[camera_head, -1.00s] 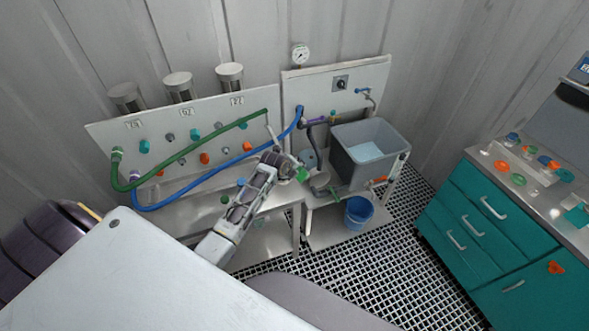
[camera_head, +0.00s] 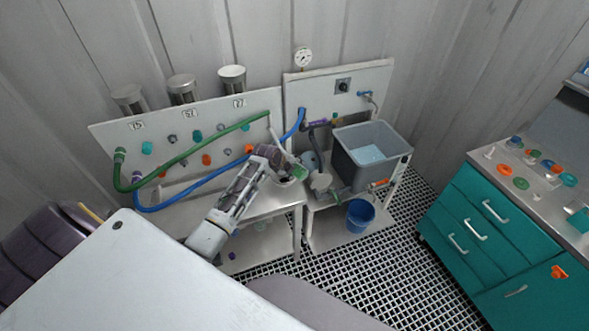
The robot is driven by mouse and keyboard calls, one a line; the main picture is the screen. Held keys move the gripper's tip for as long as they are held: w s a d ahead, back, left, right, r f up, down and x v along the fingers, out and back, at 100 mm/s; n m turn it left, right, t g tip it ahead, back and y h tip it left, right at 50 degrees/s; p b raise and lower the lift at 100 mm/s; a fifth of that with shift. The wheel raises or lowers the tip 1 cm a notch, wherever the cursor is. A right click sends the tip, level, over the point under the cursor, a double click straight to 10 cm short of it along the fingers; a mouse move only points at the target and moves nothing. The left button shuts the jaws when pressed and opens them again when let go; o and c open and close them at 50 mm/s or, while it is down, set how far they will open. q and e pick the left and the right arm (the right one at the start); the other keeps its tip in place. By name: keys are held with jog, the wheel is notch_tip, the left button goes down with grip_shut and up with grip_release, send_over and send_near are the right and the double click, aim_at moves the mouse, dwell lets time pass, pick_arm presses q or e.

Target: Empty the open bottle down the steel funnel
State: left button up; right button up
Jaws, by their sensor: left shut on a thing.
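My left gripper (camera_head: 289,172) reaches over the right end of the steel bench and is shut on a small bottle with a green part (camera_head: 300,173). The bottle looks tilted, but its mouth is too small to make out. A grey, round-topped steel piece that looks like the funnel (camera_head: 321,182) stands just right of and below the bottle, beside the grey tank. The bottle appears apart from it in this view; whether it is above it I cannot tell. My right gripper is not in view.
A grey tank (camera_head: 356,177) of water stands on the right bench, with a blue bucket (camera_head: 359,214) below. A green hose (camera_head: 196,150) and a blue hose (camera_head: 222,172) cross the left panel near my arm. Teal drawers (camera_head: 483,225) stand at right, with open grid floor between.

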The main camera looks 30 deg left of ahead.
pick_arm(q)
jog(key=shift+a+r+h, duration=0.15)
jog(key=shift+r+h, duration=0.1)
jog(key=shift+h, duration=0.15)
dwell(0.5)
jog(key=shift+r+n+h, duration=0.2)
jog(key=shift+n+h, duration=0.1)
jog(key=shift+h, duration=0.1)
jog(key=shift+a+r+g+h, duration=0.15)
jog(key=shift+r+g+h, duration=0.1)
jog(key=shift+g+h, duration=0.15)
dwell(0.4)
jog(key=shift+w+r, duration=0.1)
jog(key=shift+r+n+h, duration=0.1)
jog(key=shift+n+h, duration=0.2)
jog(key=shift+h, duration=0.1)
jog(key=shift+r, duration=0.15)
jog(key=shift+a+h+b, duration=0.15)
jog(key=shift+h+b, duration=0.15)
jog(key=shift+b, duration=0.15)
jog(key=shift+w+a+r+n+h+b, duration=0.15)
jog(key=shift+r+n+h+b, duration=0.1)
jog(key=shift+n+h+b, duration=0.2)
jog(key=shift+r+g+h, duration=0.15)
jog(key=shift+g+h, duration=0.1)
jog(key=shift+g, duration=0.05)
